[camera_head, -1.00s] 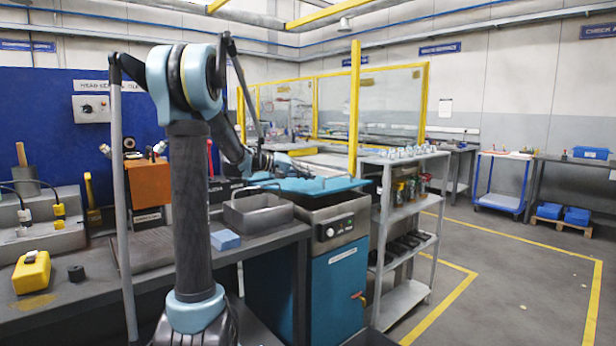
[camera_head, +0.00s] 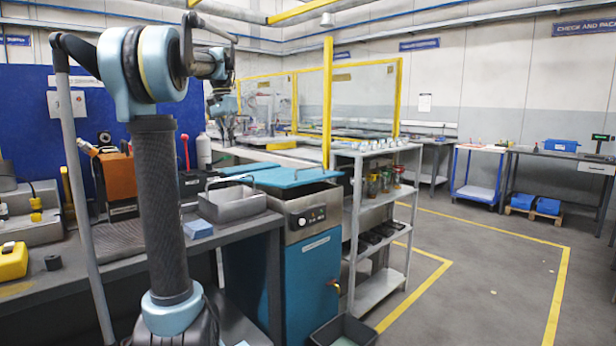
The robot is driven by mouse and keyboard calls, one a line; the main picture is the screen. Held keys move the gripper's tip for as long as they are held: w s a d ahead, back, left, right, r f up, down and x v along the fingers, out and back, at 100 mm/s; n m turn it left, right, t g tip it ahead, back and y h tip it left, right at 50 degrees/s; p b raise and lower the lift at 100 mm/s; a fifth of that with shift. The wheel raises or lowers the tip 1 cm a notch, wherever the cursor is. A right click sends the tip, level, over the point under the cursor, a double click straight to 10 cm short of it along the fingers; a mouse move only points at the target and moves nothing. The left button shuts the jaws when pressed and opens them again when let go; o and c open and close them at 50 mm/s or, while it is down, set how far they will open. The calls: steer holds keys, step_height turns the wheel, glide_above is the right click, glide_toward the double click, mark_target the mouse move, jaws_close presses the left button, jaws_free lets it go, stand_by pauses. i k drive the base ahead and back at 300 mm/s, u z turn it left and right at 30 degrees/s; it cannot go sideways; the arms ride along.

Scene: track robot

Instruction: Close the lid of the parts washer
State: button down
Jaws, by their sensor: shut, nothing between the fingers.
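The parts washer (camera_head: 306,262) is a teal cabinet with a grey top and a round dial, beside the workbench.
A grey metal basket (camera_head: 232,204) and a light blue block (camera_head: 197,229) are on the bench left of the washer. A grey shelf rack (camera_head: 378,225) stands close on its right. A dark bin (camera_head: 343,331) is on the floor in front. The floor to the right is open.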

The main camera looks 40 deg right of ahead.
mark_target(281, 178)
steer(key=z, duration=0.05)
steer(key=k, duration=0.3)
steer(key=z, duration=0.55)
steer(key=i, duration=0.7)
steer(key=z, duration=0.2)
